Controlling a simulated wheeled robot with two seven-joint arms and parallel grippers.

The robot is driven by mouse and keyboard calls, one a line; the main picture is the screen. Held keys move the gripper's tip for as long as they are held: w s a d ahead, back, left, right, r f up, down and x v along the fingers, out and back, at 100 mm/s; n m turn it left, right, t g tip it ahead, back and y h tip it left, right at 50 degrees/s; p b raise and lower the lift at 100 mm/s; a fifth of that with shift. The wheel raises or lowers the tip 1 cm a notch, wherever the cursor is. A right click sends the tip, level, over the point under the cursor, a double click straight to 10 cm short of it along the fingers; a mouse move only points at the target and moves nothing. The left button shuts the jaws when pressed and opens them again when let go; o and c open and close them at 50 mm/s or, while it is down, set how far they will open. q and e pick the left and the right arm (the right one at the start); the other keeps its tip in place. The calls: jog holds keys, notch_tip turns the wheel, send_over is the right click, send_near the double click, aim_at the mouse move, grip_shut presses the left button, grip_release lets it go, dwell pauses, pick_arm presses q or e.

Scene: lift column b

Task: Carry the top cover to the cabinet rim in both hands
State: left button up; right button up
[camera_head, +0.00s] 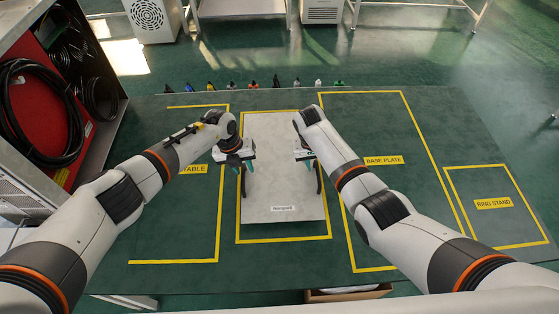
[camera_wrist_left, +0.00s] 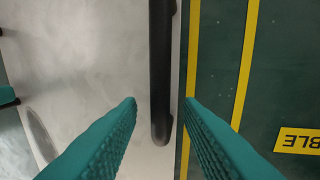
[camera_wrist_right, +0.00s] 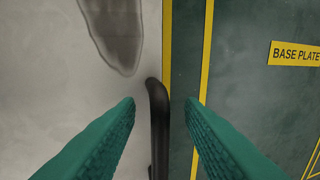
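The top cover (camera_head: 283,190) is a light grey flat panel with a small label near its front edge. It lies on the green table inside a yellow outline. A black handle runs along each long side: the left handle (camera_wrist_left: 161,70) and the right handle (camera_wrist_right: 158,125). My left gripper (camera_head: 243,172) is open over the left handle, which lies between its teal fingers with gaps on both sides. My right gripper (camera_head: 314,172) is open over the right handle, whose rounded end shows between its fingers. Neither gripper clasps a handle. I cannot tell how high the fingertips are.
The green table (camera_head: 440,130) has yellow-outlined areas, with a BASE PLATE sign (camera_head: 384,160) and a RING STAND sign (camera_head: 494,203), and looks mostly bare. Several small coloured items line its back edge. An open cabinet (camera_head: 70,90) with a red panel and black cables stands at the left.

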pick_arm(q)
jog(key=shift+d+f, duration=0.1)
jog(key=shift+f, duration=0.4)
pick_arm(e)
jog(key=shift+f, duration=0.45)
pick_arm(q)
grip_shut()
pick_arm(e)
jog(key=c, duration=0.7)
grip_shut()
pick_arm(q)
jog(key=shift+r, duration=0.1)
